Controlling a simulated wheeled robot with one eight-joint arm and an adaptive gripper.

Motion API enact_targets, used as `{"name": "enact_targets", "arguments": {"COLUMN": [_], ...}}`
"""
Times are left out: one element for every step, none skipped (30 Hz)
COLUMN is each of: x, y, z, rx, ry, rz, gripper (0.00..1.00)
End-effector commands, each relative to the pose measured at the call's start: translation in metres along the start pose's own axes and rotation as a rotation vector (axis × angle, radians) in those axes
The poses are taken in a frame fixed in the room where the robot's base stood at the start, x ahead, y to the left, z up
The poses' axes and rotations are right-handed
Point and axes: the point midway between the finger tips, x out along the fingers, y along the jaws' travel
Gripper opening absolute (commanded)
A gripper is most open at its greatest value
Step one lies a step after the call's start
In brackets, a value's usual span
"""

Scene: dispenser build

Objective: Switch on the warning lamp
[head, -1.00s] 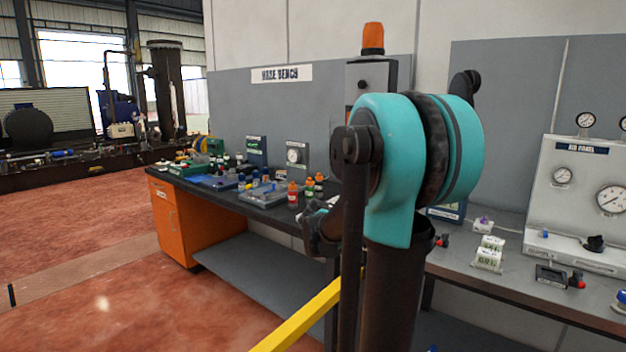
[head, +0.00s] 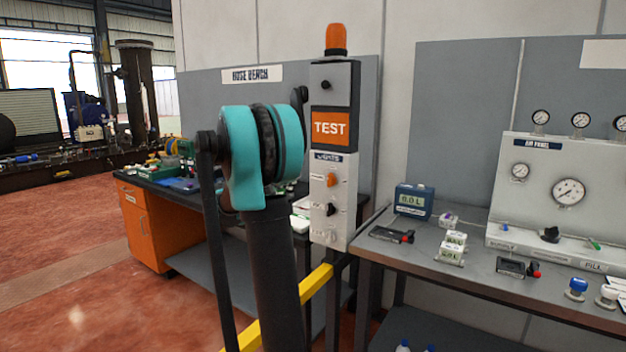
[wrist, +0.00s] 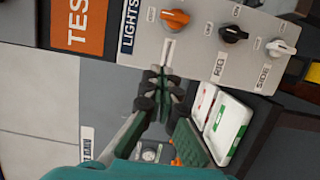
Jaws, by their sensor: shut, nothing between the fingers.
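The warning lamp (head: 337,38), an orange dome, sits on top of a tall narrow control box (head: 334,90). Its TEST sign is above a pale panel headed LIGHTS (head: 326,157). Three rotary knobs are on the panel: an orange knob (head: 332,180), a black knob (head: 331,210) and a white knob (head: 330,236). The wrist view shows the orange knob (wrist: 174,19), the black knob (wrist: 232,34) and the white knob (wrist: 281,47). My gripper (wrist: 160,84) is shut and empty in the wrist view, its tips below the orange knob in the picture and apart from it.
A hose bench (head: 180,186) with small parts stands left of the box. A metal bench (head: 470,282) with gauges and small devices is on the right. A yellow bar (head: 315,283) runs low in front. A green-and-white case (wrist: 222,128) lies near my gripper.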

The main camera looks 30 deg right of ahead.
Motion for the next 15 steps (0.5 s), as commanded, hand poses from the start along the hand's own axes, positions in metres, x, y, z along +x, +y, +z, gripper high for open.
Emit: {"name": "enact_targets", "arguments": {"x": [0.003, 0.005, 0.009, 0.012, 0.017, 0.023, 0.028, 0.034, 0.042, 0.048, 0.054, 0.062, 0.068, 0.074, 0.082], "y": [0.000, 0.000, 0.000, 0.000, 0.000, 0.000, 0.000, 0.000, 0.000, 0.000, 0.000, 0.000, 0.000, 0.000, 0.000], "z": [0.000, 0.000, 0.000, 0.000, 0.001, 0.001, 0.001, 0.001, 0.001, 0.001, 0.001, 0.001, 0.001, 0.001, 0.001], "rx": [0.000, 0.000, 0.000, 0.000, 0.000, 0.000, 0.000, 0.000, 0.000, 0.000, 0.000, 0.000, 0.000, 0.000, 0.000], "ry": [-0.001, -0.001, -0.001, -0.001, -0.002, -0.004, -0.003, -0.003, -0.004, -0.003, -0.004, -0.004, -0.003, -0.004, -0.004], "rz": [0.000, 0.000, 0.000, -0.001, -0.001, -0.001, -0.001, -0.001, -0.001, -0.001, -0.001, -0.001, -0.001, -0.001, -0.001], "gripper": [0.00, 0.00, 0.00, 0.00, 0.00, 0.00, 0.00, 0.00, 0.00, 0.00, 0.00, 0.00, 0.00, 0.00, 0.00]}}
